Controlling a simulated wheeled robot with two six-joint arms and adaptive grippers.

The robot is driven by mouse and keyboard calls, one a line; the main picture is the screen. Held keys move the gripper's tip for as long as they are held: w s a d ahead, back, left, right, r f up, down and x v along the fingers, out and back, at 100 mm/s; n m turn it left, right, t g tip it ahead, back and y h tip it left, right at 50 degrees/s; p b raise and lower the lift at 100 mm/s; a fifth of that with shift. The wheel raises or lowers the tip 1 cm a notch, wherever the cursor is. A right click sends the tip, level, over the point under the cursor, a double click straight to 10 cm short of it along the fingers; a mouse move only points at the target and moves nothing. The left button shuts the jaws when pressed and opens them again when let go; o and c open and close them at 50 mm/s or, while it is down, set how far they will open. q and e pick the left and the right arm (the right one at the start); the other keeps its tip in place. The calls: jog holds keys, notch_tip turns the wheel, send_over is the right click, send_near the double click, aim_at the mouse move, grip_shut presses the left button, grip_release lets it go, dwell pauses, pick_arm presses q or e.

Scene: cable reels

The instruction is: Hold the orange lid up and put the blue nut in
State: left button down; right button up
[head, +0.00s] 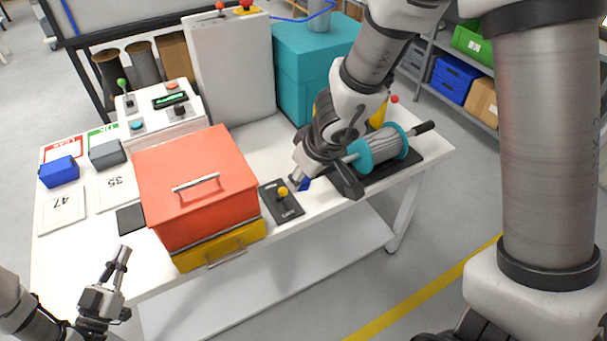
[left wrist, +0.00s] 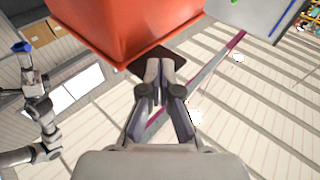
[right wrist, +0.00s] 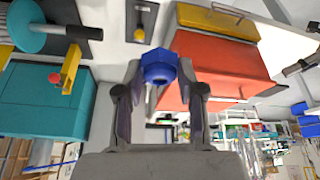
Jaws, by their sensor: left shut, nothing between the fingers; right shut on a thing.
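The orange lid (head: 195,183) is a large box-shaped cover with a metal handle on top, resting on a yellow base (head: 222,247). It fills the top of the left wrist view (left wrist: 125,32) and shows behind the nut in the right wrist view (right wrist: 222,60). My left gripper (head: 124,250) is shut and empty, in front and to the left of the lid, apart from it. My right gripper (head: 301,180) is shut on the blue nut (right wrist: 158,66), right of the lid. The nut's hole faces the right wrist camera. The inside under the lid is hidden.
A black plate with a yellow-knobbed lever (head: 283,192) lies just right of the lid. A teal cable reel (head: 378,150) stands at the right. A blue block (head: 59,172) and a grey block (head: 107,153) sit at the left. A tall grey cabinet (head: 235,70) stands behind.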

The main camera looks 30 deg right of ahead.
pick_arm(q)
jog(key=w+d+r, duration=0.1)
jog(key=w+r, duration=0.1)
jog(key=r, duration=0.2)
jog(key=w+d+r, duration=0.1)
jog(key=r, duration=0.3)
jog(key=w+d+r, duration=0.1)
jog(key=w+r, duration=0.1)
jog(key=r, duration=0.3)
jog(key=shift+w, duration=0.3)
jog(key=w+r, duration=1)
pick_arm(e)
jog(key=shift+a, duration=0.1)
